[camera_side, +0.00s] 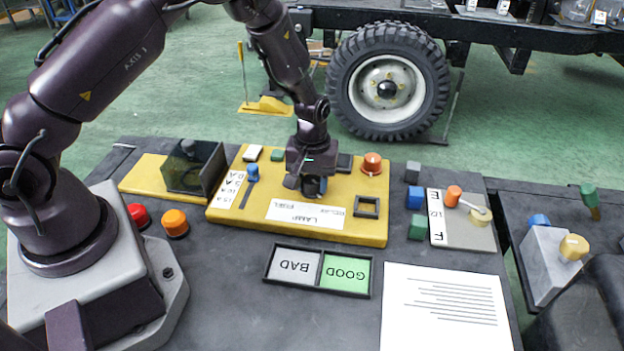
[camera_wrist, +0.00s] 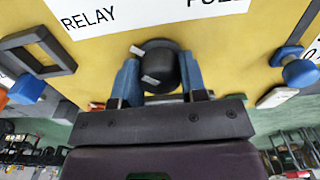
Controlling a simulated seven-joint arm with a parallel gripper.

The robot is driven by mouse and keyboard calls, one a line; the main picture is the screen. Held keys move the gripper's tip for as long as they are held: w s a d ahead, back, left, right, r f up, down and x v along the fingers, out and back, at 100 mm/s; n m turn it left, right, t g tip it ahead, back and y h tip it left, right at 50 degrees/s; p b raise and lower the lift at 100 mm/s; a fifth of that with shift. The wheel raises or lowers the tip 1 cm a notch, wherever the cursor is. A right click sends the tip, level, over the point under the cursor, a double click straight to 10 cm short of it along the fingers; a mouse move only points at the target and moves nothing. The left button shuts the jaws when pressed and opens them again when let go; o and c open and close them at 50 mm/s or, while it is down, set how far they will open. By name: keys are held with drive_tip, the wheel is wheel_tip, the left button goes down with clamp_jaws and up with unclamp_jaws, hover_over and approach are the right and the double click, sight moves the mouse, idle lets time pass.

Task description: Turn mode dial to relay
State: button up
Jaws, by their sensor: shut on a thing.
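The mode dial (camera_wrist: 160,68) is a dark round knob with white marks, on a yellow panel (camera_side: 230,214). In the wrist view it sits between the blue fingers of my gripper (camera_wrist: 160,80), which is shut on it. One white mark lies at its upper left edge, on the side of the printed word RELAY (camera_wrist: 88,18). In the side view my gripper (camera_side: 312,186) points down over the panel and mostly hides the dial. The white label (camera_side: 306,214) lies in front of the dial.
A blue-knobbed lever (camera_side: 252,172), an orange-red knob (camera_side: 372,162) and a black square frame (camera_side: 367,206) flank the dial on the panel. A BAD/GOOD tray (camera_side: 318,294) and a paper sheet (camera_side: 445,308) lie in front.

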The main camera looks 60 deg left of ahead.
sight(312, 179)
drive_tip(key=o, duration=0.9)
drive_tip(key=shift+r, duration=0.1)
wheel_tip(312, 179, up, 13)
drive_tip(key=shift+f, duration=0.1)
